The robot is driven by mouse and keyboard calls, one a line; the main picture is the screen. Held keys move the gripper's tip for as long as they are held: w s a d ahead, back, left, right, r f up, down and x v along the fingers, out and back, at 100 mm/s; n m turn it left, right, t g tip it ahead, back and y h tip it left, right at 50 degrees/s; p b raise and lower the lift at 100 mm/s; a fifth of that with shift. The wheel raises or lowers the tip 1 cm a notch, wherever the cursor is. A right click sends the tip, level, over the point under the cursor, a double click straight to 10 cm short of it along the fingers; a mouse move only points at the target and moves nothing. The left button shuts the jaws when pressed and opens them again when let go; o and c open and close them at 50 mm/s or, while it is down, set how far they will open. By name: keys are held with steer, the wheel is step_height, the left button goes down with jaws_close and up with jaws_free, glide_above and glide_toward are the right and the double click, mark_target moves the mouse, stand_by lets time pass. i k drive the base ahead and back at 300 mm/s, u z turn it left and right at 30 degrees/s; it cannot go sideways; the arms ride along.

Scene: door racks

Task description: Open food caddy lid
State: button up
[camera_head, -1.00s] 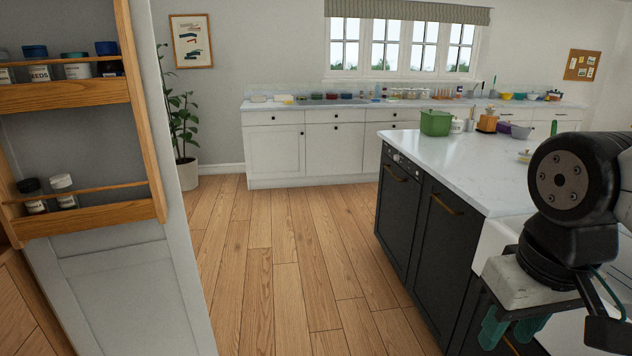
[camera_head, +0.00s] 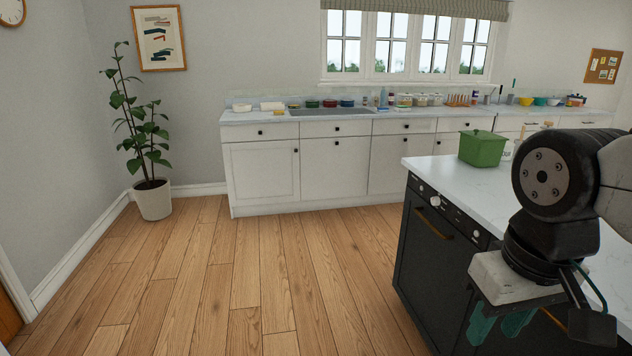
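A green lidded box (camera_head: 483,148), which looks like the food caddy, stands on the island's white worktop near its far end. Its lid appears shut. My gripper (camera_head: 498,328) hangs at the lower right, in front of the island and well short of the green box. Its teal fingers point down and show partly below the pale mount. I cannot make out the gap between the fingertips, and I see nothing held in them.
The dark island (camera_head: 440,262) with its worktop stands close on the right. White base cabinets (camera_head: 262,172) line the back wall, with jars and bowls on top. A potted plant (camera_head: 152,198) stands at the left. The wooden floor (camera_head: 240,270) between is clear.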

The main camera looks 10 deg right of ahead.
mark_target(481, 136)
steer(key=i, duration=2.95)
steer(key=z, duration=1.4)
